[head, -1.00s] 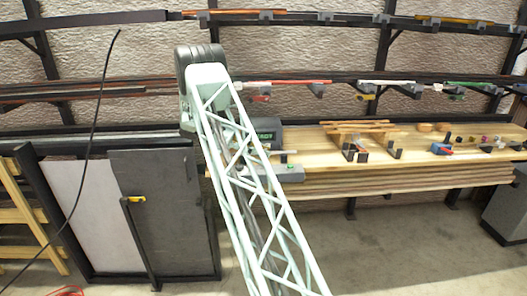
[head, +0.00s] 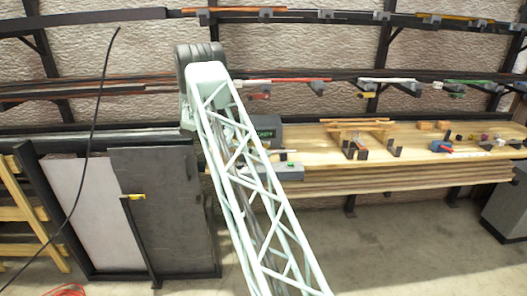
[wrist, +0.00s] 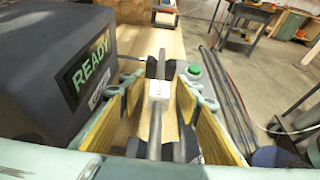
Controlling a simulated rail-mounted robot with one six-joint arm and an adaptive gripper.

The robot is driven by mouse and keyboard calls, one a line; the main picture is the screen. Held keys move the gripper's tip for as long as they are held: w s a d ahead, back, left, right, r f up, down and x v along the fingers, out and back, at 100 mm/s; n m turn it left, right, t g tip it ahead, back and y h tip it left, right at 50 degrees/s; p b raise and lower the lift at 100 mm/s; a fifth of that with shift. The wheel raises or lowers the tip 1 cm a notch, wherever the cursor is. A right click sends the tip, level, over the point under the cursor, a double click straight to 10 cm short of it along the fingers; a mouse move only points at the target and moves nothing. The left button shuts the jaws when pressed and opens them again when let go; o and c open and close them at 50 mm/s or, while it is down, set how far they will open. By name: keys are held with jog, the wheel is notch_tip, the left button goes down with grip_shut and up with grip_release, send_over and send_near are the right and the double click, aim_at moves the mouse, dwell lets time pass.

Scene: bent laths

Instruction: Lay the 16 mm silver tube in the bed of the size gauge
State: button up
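In the wrist view a thin silver tube (wrist: 155,132) runs lengthwise between the fingers, with a white block or tag (wrist: 159,89) at its middle. My gripper (wrist: 158,100) is open, its yellow-lined fingers standing on both sides of the tube with gaps. The size gauge has a dark housing (wrist: 45,75) with a lit READY display (wrist: 91,68) and a green button (wrist: 195,69). The tube appears to lie along the gauge bed; whether it is fully seated I cannot tell. In the head view the gauge base (head: 278,173) shows beside my arm, which hides my gripper.
The wooden bench (head: 330,160) carries dark brackets (head: 356,150), wooden strips (head: 358,122) and a blue clamp-like tool (head: 440,146) at the right. Wall racks (head: 390,80) hold coloured tubes behind. Dark panels (head: 160,210) stand at the left. Open floor lies in front.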

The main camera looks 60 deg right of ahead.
jog(key=shift+r, duration=0.15)
jog(key=shift+r, duration=0.4)
jog(key=p+v, duration=0.2)
jog(key=v, duration=1)
jog(key=shift+p, duration=0.35)
